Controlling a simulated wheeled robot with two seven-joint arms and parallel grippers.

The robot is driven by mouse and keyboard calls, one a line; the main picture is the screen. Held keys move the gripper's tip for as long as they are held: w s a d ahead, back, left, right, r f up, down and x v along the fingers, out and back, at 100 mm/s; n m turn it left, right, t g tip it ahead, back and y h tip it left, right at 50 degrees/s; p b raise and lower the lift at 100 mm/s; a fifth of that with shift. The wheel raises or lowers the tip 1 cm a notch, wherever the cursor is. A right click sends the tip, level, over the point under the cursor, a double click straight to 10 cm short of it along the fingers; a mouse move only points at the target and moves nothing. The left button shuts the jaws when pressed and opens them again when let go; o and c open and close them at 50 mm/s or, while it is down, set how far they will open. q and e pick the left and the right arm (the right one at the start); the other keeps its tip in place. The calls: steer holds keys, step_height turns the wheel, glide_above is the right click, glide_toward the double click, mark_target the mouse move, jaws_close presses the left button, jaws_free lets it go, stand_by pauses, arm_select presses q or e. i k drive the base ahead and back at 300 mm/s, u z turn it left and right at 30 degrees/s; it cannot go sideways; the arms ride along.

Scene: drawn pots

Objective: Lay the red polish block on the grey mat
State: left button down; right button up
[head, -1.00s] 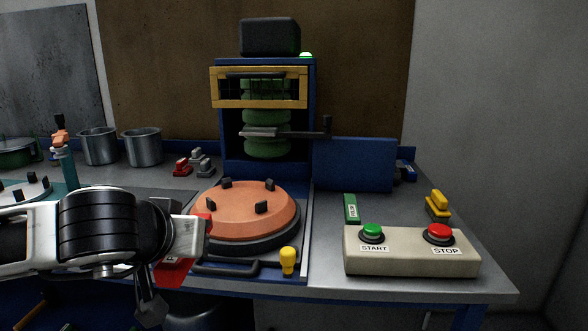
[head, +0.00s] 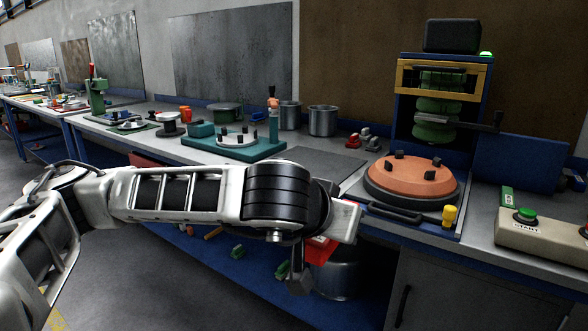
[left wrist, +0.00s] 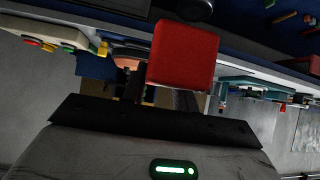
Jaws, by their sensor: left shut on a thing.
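My left gripper (head: 318,252) is shut on the red polish block (head: 318,246), which is partly hidden by the gripper and hangs in front of the bench's front edge. In the left wrist view the red block (left wrist: 184,54) fills the space beyond the gripper's dark edge. The grey mat (head: 318,162) lies flat on the bench, behind my left forearm and left of the orange turntable. The part of the mat that shows is bare. My right gripper is not in view.
The orange round plate (head: 412,178) with black clamps stands right of the mat. Small red and grey pieces (head: 362,141) and two metal pots (head: 322,121) stand behind the mat. A teal base (head: 238,146) is to its left. The START box (head: 545,240) is at far right.

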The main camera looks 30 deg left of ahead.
mark_target(318, 172)
steer(key=u, duration=0.55)
steer(key=i, duration=1.55)
steer(key=z, duration=0.5)
